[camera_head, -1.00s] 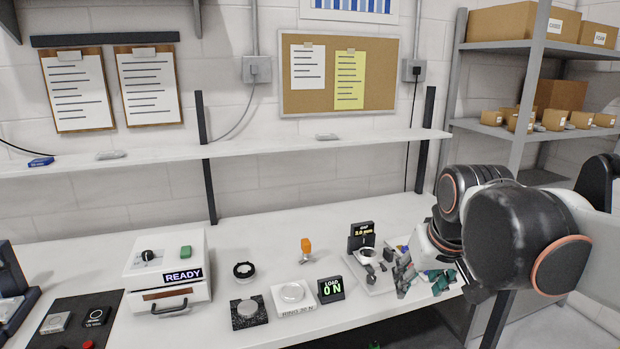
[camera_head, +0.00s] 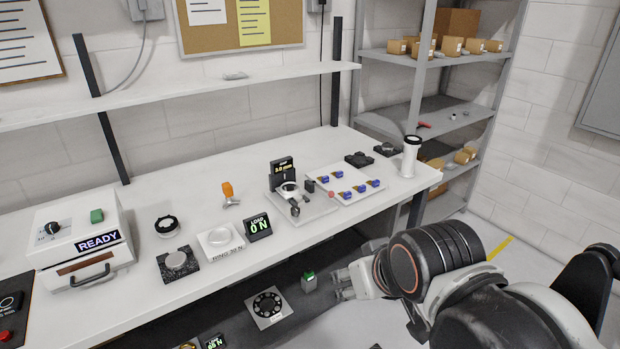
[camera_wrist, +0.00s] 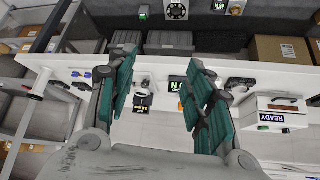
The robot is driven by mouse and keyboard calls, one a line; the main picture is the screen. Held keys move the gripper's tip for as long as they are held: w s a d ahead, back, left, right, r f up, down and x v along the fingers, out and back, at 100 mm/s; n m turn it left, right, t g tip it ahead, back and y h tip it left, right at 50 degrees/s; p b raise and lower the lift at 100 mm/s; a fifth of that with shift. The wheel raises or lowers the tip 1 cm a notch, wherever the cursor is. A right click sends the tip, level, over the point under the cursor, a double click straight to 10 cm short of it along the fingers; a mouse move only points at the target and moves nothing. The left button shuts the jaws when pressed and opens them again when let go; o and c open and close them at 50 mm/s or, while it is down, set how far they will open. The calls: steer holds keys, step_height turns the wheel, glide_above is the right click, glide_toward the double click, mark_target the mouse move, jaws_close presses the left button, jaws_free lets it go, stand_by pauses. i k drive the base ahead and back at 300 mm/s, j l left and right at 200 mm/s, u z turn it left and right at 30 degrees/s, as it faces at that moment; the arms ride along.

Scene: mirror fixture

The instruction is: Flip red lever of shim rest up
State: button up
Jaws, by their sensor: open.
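A fixture (camera_head: 288,190) with a ring-shaped mount stands on the white bench, with a small display (camera_head: 282,165) reading 3.0 mm behind it. A white tray (camera_head: 350,197) holding several blue pieces lies to its right. A tiny reddish spot (camera_head: 331,193) shows on the tray; I cannot tell whether it is the red lever. My gripper (camera_head: 343,284) is open and empty, in front of the bench edge and apart from the fixture. In the wrist view, my gripper (camera_wrist: 160,75) has its teal fingers spread, with the fixture's display (camera_wrist: 143,101) seen between them.
A white cylinder (camera_head: 411,157) stands at the bench's right end. A LOAD display (camera_head: 257,226), a ring plate (camera_head: 221,240) and a READY box (camera_head: 83,246) stand to the left. Below the bench, a dark lower surface carries a dial plate (camera_head: 268,307) and a green block (camera_head: 309,281).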

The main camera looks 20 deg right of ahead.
mark_target(331, 194)
steer(key=i+l, duration=0.25)
steer(key=l, duration=0.15)
steer(key=i+l, duration=0.55)
steer(key=l, duration=0.2)
steer(key=i+l+u, duration=0.1)
steer(key=i+l, duration=0.45)
steer(key=l, duration=0.25)
steer(key=i+l, duration=0.25)
steer(key=l, duration=0.2)
